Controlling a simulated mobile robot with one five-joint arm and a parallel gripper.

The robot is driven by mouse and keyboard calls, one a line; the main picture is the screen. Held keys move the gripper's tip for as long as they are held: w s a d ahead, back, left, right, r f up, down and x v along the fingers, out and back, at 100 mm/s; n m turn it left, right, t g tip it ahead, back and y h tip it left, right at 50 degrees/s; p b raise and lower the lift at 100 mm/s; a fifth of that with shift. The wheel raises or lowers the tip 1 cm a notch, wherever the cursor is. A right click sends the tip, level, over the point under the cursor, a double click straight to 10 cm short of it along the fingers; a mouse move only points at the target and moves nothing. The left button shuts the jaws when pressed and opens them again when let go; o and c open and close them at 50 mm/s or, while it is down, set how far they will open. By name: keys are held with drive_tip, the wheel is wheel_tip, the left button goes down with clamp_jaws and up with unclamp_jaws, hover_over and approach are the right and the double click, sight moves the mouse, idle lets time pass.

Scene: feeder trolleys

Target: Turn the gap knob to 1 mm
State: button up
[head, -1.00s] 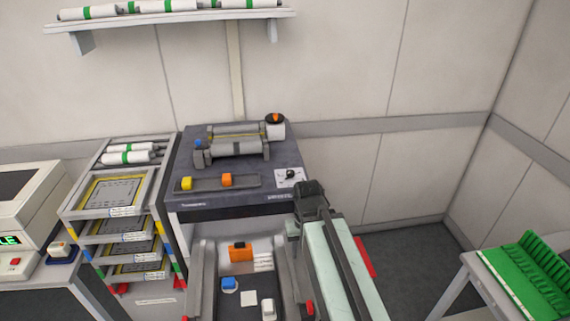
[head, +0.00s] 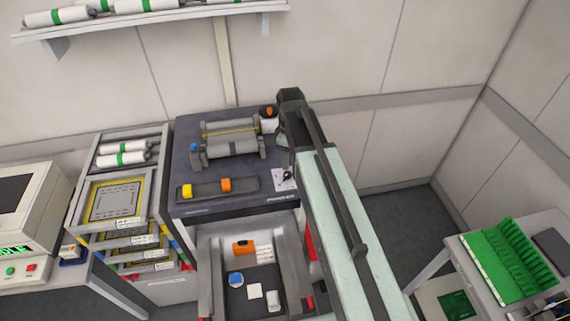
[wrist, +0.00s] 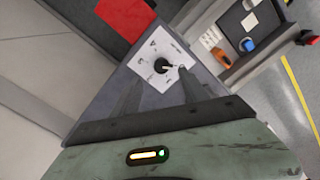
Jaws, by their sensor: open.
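The gap knob (wrist: 161,65) is a small black knob on a square white dial plate (wrist: 148,80), with a light mark on its right side in the wrist view. The printed scale is too small to read. In the head view the dial plate (head: 280,184) lies at the right front of the dark machine top, partly hidden by my arm. My gripper (wrist: 161,76) is open, with its two grey fingers apart on either side of the knob in the picture. I cannot tell its height above the knob. In the head view my arm hides the fingers.
A red patch (wrist: 125,17) shows near the plate. An open tray (head: 212,262) is below in front.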

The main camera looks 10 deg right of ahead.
sight(288, 173)
drive_tip(key=f+b, duration=0.7)
drive_tip(key=f, duration=0.1)
drive_tip(key=shift+a, duration=0.25)
drive_tip(key=shift+r, duration=0.1)
drive_tip(key=shift+r, duration=0.1)
clamp_jaws()
